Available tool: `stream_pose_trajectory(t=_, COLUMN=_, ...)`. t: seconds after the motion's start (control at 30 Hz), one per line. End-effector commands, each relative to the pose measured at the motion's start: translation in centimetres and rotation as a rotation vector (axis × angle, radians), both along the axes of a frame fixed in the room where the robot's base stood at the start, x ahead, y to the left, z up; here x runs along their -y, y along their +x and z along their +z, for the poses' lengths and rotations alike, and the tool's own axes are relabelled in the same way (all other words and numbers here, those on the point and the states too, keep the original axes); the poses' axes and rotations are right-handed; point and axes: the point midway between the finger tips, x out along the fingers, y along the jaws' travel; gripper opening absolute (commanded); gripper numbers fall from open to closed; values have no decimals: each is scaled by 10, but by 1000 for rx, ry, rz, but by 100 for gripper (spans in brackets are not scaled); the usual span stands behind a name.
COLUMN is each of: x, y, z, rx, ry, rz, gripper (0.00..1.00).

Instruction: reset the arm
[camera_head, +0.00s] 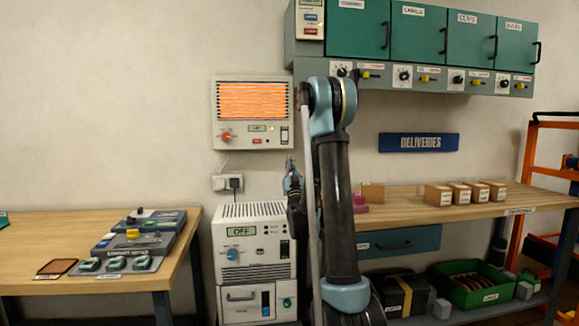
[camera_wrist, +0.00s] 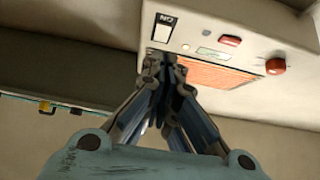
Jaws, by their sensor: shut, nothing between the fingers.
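My arm stands upright in the middle of the head view, its elbow high in front of the wall cabinets. My gripper (camera_head: 292,180) hangs on the left side of the arm, below the wall heater and above the white unit. In the wrist view my gripper (camera_wrist: 160,75) has its fingers together with nothing between them. The wall heater (camera_head: 252,113) has a glowing orange grille and a red knob. It also shows in the wrist view (camera_wrist: 210,45), beyond the fingertips. I cannot tell the exact gap between fingertips and heater.
A white unit (camera_head: 240,240) reading OFF stands below the heater. A wooden table (camera_head: 60,230) with devices is at left. A workbench (camera_head: 400,211) with small boxes is at right, under teal cabinets (camera_head: 420,34). An orange rack (camera_head: 550,150) stands far right. The left wall is bare.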

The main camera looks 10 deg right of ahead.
Motion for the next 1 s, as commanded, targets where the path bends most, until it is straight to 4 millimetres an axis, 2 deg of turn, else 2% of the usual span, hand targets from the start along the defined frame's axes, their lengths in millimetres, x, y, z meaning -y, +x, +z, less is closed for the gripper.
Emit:
stream_pose_trajectory(t=0.27, x=0, y=0, z=0, rx=-61, ry=-5, rz=1, gripper=0)
stream_pose_trajectory(t=0.53, x=5, y=-8, z=-14, rx=-332, ry=-23, rz=0, gripper=0)
stream_pose_trajectory(t=0.77, x=11, y=-33, z=-43, rx=-583, ry=-39, rz=-1, gripper=0)
stream_pose_trajectory(t=1.0, x=17, y=-78, z=-82, rx=-843, ry=-50, rz=-3, gripper=0)
